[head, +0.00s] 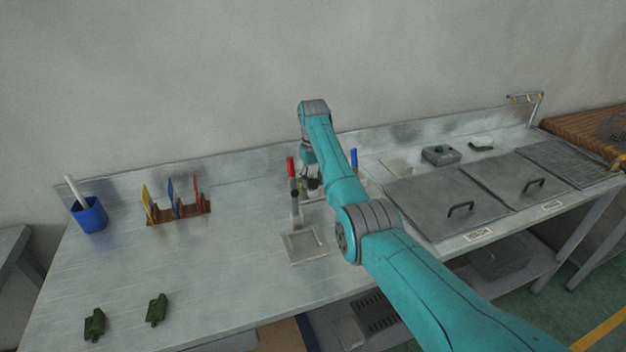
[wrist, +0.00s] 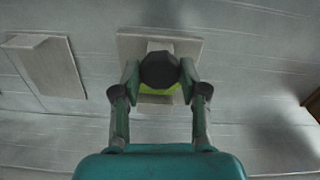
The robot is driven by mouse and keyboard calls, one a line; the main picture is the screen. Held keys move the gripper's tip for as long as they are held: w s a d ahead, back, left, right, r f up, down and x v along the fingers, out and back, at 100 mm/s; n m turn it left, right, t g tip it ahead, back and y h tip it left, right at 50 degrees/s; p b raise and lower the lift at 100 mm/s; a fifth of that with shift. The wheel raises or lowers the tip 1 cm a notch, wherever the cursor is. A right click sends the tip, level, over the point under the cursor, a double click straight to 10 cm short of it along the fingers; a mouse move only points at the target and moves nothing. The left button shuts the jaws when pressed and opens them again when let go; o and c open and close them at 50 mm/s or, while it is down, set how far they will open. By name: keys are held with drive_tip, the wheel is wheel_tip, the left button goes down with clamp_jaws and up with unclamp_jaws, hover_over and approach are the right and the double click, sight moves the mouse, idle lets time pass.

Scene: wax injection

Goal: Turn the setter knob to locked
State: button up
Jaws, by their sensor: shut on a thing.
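The setter knob (wrist: 159,70) is a dark, many-sided knob in the middle of the wrist view. It stands on a pale square plate (wrist: 188,44), with a yellow-green patch just below the knob. My gripper (wrist: 159,74) has one finger on each side of the knob and is shut on it. In the head view my gripper (head: 312,184) is low over the bench behind my arm, and the knob is too small and covered to make out clearly. I cannot read the knob's setting.
A red-handled tool (head: 291,167) and a blue-handled one (head: 354,158) stand close on either side of my arm. A square plate (head: 305,246) lies in front. A blue cup (head: 89,215) and a rack (head: 180,212) stand left. Lidded wells (head: 447,203) are at right.

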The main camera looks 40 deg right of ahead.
sight(313, 181)
drive_tip(key=m, duration=0.5)
drive_tip(key=shift+m, duration=0.4)
idle(0.4)
drive_tip(key=o, duration=1.1)
drive_tip(key=shift+o, duration=0.2)
wheel_tip(313, 181, up, 12)
